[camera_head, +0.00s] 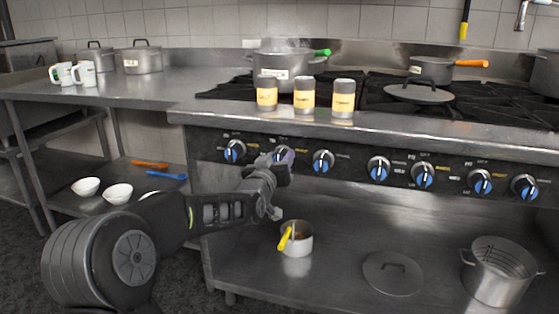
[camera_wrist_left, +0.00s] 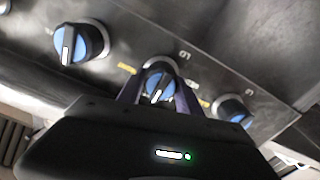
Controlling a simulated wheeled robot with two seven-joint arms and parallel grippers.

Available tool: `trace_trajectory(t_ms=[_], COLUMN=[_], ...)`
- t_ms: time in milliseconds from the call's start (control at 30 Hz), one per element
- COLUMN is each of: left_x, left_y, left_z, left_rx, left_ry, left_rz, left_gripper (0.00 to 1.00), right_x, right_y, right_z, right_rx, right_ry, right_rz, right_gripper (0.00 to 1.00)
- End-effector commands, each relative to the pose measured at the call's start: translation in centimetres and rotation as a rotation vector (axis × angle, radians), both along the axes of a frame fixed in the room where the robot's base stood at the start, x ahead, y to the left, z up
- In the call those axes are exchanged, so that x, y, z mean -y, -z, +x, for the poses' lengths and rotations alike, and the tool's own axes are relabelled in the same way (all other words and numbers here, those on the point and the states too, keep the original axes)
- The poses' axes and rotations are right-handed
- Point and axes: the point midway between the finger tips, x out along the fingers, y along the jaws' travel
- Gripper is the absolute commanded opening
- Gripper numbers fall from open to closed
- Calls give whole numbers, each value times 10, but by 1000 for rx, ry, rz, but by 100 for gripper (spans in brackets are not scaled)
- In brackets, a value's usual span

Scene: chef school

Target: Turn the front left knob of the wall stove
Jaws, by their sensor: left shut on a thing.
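The wall stove (camera_head: 350,150) has a dark front panel with a row of several black-and-blue knobs. My left gripper (camera_head: 281,157) is at the second knob from the left, and its fingers and wrist largely hide that knob in the head view. In the left wrist view, this knob (camera_wrist_left: 159,82) sits between the two fingers of my left gripper (camera_wrist_left: 160,96), which is shut on it. Its white pointer mark is tilted. The leftmost knob (camera_head: 234,151) and the third knob (camera_head: 323,161) stand free on either side. My right gripper is not in view.
Three yellow-labelled jars (camera_head: 304,95) stand on the stove's front ledge. A large pot (camera_head: 285,66) and a lid (camera_head: 419,93) are on the burners. A small pot (camera_head: 298,241) sits on the shelf below my left gripper, with a stockpot (camera_head: 497,272) at right.

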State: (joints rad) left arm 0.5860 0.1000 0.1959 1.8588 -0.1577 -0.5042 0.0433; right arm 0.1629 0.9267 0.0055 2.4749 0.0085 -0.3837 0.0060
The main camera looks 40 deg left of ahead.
Motion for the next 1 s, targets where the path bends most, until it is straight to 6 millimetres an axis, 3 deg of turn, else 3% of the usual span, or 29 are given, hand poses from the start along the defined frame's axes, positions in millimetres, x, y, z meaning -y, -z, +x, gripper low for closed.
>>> trace_trajectory(t_ms=[267,300,533,833,1000], left_x=[0,0,0,1,6], left_y=[1,1,0,0,-1], left_z=[0,0,0,-2,-16], left_rx=[-3,-3,-2,-2,-2], left_ry=[0,0,0,0,0], left_rz=[3,3,2,2,3], left_gripper=[1,45,63,63,63], right_x=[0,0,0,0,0], right_y=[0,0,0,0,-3], right_z=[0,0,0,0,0], right_rx=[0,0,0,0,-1], right_ry=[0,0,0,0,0], right_rz=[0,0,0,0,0], right_gripper=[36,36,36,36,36])
